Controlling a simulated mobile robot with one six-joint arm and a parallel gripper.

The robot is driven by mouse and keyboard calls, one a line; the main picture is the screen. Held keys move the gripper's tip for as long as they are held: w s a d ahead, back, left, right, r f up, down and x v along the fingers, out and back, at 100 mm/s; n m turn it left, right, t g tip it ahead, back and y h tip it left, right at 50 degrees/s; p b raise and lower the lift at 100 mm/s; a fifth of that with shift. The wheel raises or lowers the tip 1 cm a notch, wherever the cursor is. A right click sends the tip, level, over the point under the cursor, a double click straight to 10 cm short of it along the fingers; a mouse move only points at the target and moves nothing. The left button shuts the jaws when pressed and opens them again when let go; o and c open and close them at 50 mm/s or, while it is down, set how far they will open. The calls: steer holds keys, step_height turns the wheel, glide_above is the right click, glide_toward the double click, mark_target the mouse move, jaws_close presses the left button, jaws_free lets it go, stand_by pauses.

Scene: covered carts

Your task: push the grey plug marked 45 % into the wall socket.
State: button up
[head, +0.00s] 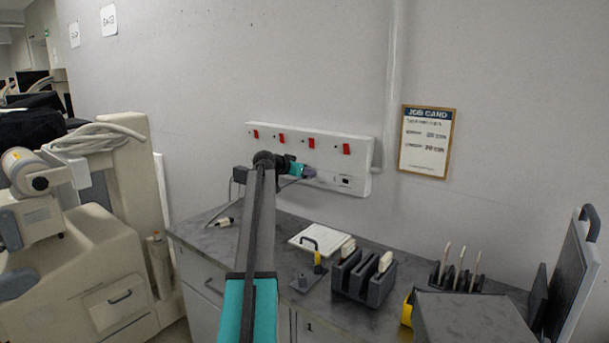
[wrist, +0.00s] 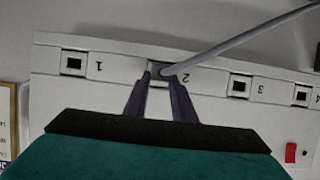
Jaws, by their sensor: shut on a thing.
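The wall socket panel (head: 325,145) is a long white strip with several red switches along its top. In the wrist view the panel (wrist: 110,85) appears upside down, with sockets numbered 1 to 4. My gripper (head: 308,172) is at the panel face; in the wrist view its fingertips (wrist: 160,77) are shut on a small grey plug (wrist: 160,70) at socket 2. A grey cable (wrist: 235,38) runs from the plug. The plug covers most of socket 2; how deep it sits cannot be told. No 45 % marking is readable. Socket 1 (wrist: 73,63) and socket 3 (wrist: 239,86) look empty.
The worktop below holds a white pad (head: 318,238), a dark slotted block (head: 363,277) and a rack (head: 457,277). A job card (head: 427,141) hangs right of a vertical pipe (head: 393,85).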

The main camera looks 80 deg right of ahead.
steer(key=shift+d, duration=0.15)
steer(key=o, duration=1.1)
steer(key=shift+s, duration=0.1)
steer(key=shift+o, duration=0.2)
steer(key=b+v, duration=0.1)
steer(key=v, duration=1.3)
steer(key=shift+b, duration=0.4)
steer(key=shift+d, duration=0.1)
